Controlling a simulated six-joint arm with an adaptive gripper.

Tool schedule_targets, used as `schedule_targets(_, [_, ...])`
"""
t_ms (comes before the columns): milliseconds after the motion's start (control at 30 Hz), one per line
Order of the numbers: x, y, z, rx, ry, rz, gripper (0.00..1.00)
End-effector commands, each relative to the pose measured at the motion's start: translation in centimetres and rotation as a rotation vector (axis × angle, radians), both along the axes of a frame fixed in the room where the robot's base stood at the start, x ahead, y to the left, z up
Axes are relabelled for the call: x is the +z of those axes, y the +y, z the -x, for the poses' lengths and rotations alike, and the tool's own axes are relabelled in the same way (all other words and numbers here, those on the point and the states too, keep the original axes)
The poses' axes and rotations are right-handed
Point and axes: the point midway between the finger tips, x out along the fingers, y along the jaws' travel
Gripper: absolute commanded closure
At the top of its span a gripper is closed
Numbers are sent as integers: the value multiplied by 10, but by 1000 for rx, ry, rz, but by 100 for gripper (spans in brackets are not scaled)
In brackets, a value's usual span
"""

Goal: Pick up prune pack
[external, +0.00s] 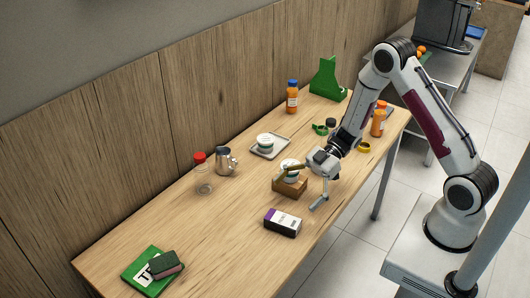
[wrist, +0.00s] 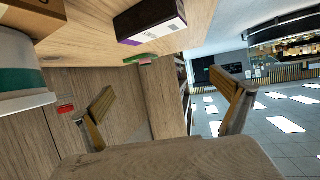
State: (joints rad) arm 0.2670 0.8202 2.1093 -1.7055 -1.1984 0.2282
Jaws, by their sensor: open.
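The prune pack appears to be the dark box with a purple end and a white label (external: 283,222), lying on the table near its front edge. It also shows at the top of the wrist view (wrist: 150,20), beyond the fingers and apart from them. My gripper (external: 297,191) is open, its two fingers spread wide beside the brown box, up and to the right of the pack in the external view. In the wrist view my gripper (wrist: 165,84) has nothing between its fingers.
A brown box (external: 290,187) with a white cup (external: 289,167) stands close to my gripper. A metal pitcher (external: 224,160), a red-lidded jar (external: 203,178) and a tray (external: 262,153) are farther back. A green book (external: 145,271) with a sponge lies at left. Table left of the pack is clear.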

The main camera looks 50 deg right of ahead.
Motion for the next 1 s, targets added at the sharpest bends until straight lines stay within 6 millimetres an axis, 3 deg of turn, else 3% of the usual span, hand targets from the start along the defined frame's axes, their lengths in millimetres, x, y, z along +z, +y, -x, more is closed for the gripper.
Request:
schedule_targets(400, [-28, 0, 0, 0, 1, 1, 0])
schedule_targets(1000, [-36, 0, 0, 0, 1, 1, 0])
